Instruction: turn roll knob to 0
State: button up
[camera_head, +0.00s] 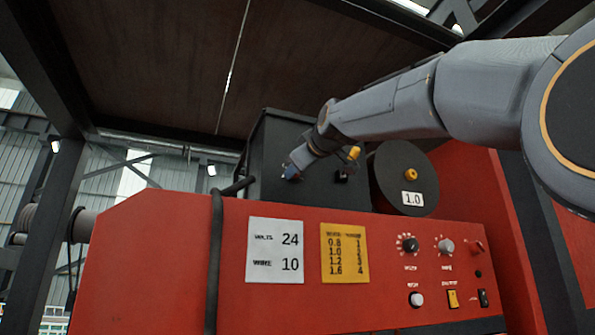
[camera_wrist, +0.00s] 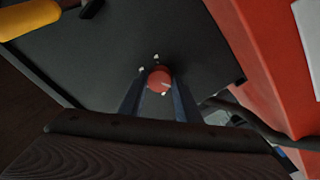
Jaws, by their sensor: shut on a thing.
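A round red knob (camera_wrist: 159,79) with a pale pointer line and a few white marks around it sits on the face of a black box (camera_head: 268,137). I take it as the roll knob; no label on it is legible. My gripper (camera_wrist: 158,88) has a finger on each side of the knob and is shut on it. The pointer slants toward the lower right in the wrist view. In the head view my gripper (camera_head: 291,172) reaches the box's face and covers the knob.
The red machine panel (camera_head: 150,260) carries a white card (camera_head: 275,250) reading 24 and 10, a yellow table card (camera_head: 344,252), and small knobs and switches. A black spool (camera_head: 405,180) tagged 1.0 stands right of the box. A black cable (camera_head: 215,260) hangs down the panel.

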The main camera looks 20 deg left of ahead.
dwell(0.4)
jog(key=o, duration=1.1)
jog(key=shift+c, duration=0.2)
jog(key=b+v, duration=0.2)
jog(key=v, duration=0.5)
jog(key=shift+s+d, duration=0.25)
jog(key=shift+s, duration=0.1)
